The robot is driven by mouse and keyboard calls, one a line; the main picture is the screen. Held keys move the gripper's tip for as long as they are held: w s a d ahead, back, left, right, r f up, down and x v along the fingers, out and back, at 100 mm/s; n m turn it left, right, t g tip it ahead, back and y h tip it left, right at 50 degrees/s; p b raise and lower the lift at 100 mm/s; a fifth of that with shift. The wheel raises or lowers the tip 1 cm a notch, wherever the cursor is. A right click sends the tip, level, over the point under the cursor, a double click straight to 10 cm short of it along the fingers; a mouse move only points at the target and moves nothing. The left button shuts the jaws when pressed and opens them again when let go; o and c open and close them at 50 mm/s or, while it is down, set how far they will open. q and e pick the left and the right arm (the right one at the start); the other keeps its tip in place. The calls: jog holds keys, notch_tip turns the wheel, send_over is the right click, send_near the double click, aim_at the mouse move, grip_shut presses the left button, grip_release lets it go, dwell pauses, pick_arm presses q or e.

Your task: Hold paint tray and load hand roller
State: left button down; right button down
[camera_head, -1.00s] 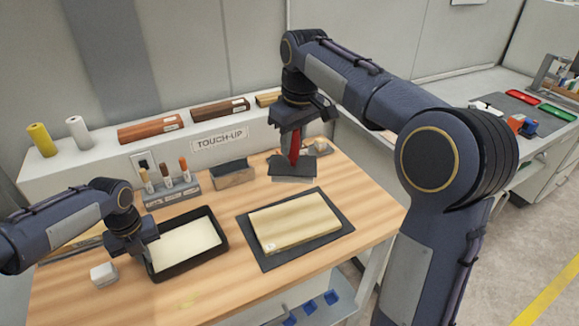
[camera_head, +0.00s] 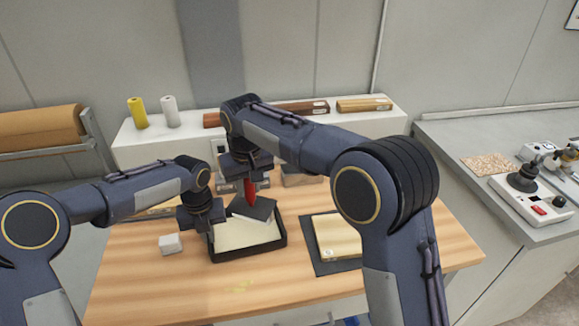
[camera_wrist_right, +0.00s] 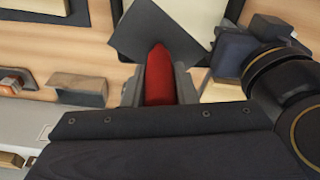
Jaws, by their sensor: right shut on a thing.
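The black paint tray (camera_head: 240,256) with cream paint (camera_head: 235,236) sits on the wooden bench. My left gripper (camera_head: 210,232) is at the tray's left wall; its fingertips are hidden, so I cannot tell if they are closed on the rim. My right gripper (camera_head: 246,186) is shut on the red handle (camera_head: 249,192) of the hand roller. The roller's dark, flat-looking head (camera_head: 262,209) is over the back right part of the tray. Whether it touches the paint is unclear. In the right wrist view the red handle (camera_wrist_right: 158,78) sits between both fingers.
A wooden panel (camera_head: 338,237) lies on a dark mat (camera_head: 331,266) right of the tray. A small white block (camera_head: 170,243) stands to its left. The shelf behind holds yellow (camera_head: 137,113) and white (camera_head: 170,112) rolls and wood samples. The bench front is clear.

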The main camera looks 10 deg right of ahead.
aim_at(241, 206)
jog(key=shift+s+a+f, duration=0.15)
jog(key=shift+a+f, duration=0.2)
jog(key=shift+a, duration=0.45)
pick_arm(q)
jog(key=shift+s+d, duration=0.1)
jog(key=shift+d, duration=0.3)
pick_arm(e)
jog(key=shift+s+a+f, duration=0.2)
jog(key=shift+a+f, duration=0.05)
jog(key=shift+a, duration=0.4)
pick_arm(q)
jog(key=shift+r, duration=0.1)
pick_arm(e)
jog(key=shift+f, duration=0.8)
pick_arm(q)
jog(key=shift+a, duration=0.15)
pick_arm(e)
jog(key=shift+w+f, duration=0.1)
jog(key=shift+f, duration=0.45)
jog(key=shift+d, duration=0.1)
pick_arm(q)
jog(key=shift+a, duration=0.2)
pick_arm(e)
jog(key=shift+w+d, duration=0.1)
jog(key=shift+d, duration=0.1)
jog(key=shift+f, duration=0.3)
